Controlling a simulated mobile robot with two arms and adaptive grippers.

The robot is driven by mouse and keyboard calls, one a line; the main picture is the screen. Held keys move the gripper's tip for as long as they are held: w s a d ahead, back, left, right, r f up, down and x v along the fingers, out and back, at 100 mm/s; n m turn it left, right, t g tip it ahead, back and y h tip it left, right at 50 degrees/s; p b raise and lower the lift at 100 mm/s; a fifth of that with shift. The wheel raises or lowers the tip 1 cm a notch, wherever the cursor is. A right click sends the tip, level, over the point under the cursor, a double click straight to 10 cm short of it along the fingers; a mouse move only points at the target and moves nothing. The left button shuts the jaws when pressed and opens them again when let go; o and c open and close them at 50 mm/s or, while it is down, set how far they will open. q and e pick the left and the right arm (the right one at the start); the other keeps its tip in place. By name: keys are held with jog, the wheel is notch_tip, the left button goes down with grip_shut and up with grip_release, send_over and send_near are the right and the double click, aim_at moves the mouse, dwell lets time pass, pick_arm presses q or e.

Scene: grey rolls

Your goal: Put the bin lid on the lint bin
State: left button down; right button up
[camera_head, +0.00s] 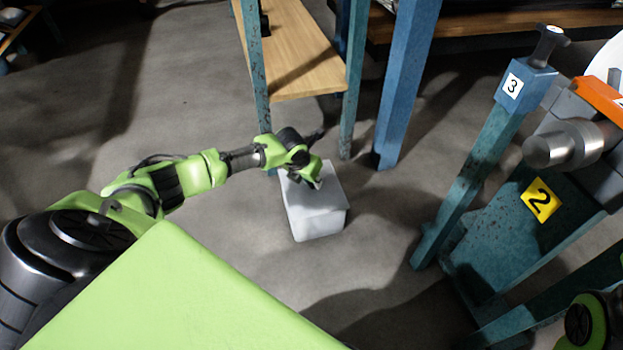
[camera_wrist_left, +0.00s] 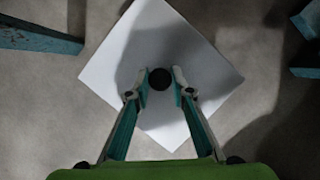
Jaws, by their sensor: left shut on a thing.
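The lint bin (camera_head: 318,222) is a pale grey-white box standing on the floor in the middle of the head view. The bin lid (camera_wrist_left: 120,60) is a flat white square with a round black knob in its middle, seen from above in the left wrist view. My left gripper (camera_wrist_left: 161,76) is shut on the lid's knob. In the head view my left gripper (camera_head: 316,182) is over the top of the bin and partly hides it. The lid looks level with the bin's top, but I cannot tell whether it touches the rim all round. My right gripper does not show.
A wooden shelf (camera_head: 300,50) on worn teal legs stands just behind the bin. A blue post (camera_head: 405,80) is to its right. A teal machine frame (camera_head: 500,235) with number signs stands farther right. The floor (camera_head: 210,90) left of the bin is clear.

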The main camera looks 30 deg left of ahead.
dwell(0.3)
pick_arm(q)
jog(key=c, duration=1.7)
grip_release()
jog(key=v, duration=1.2)
jog(key=shift+s, duration=0.1)
